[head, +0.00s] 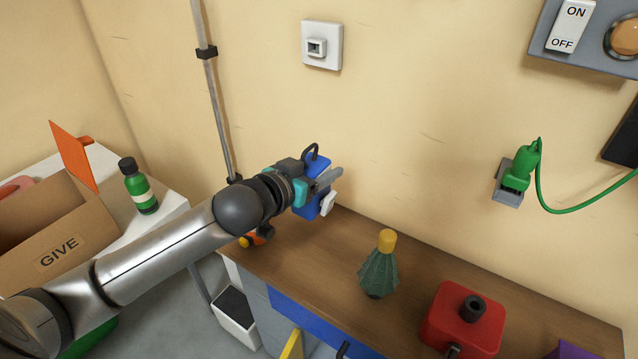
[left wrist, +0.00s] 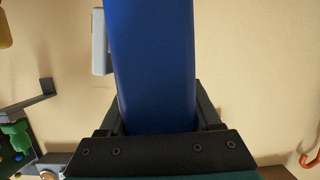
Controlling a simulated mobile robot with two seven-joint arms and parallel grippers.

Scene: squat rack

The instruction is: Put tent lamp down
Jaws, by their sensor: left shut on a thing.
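My left gripper (head: 322,184) is shut on a blue block-like thing (head: 311,208) with a dark hook on top and a white part at its lower right. I take it to be the tent lamp. In the left wrist view the blue body (left wrist: 155,60) stands between the two dark fingers. The lamp is near the wall, at the back left end of the brown wooden worktop (head: 300,262); it looks held above the top, but I cannot tell the gap. Part of the lamp is hidden behind the gripper. My right gripper is not in view.
On the worktop stand a dark green ribbed thing with a yellow top (head: 378,275) and a red box (head: 465,318). An orange thing (head: 262,236) is partly hidden under my arm. The worktop left of the green thing looks clear. A cardboard box (head: 60,250) and green bottle (head: 138,188) stand at left.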

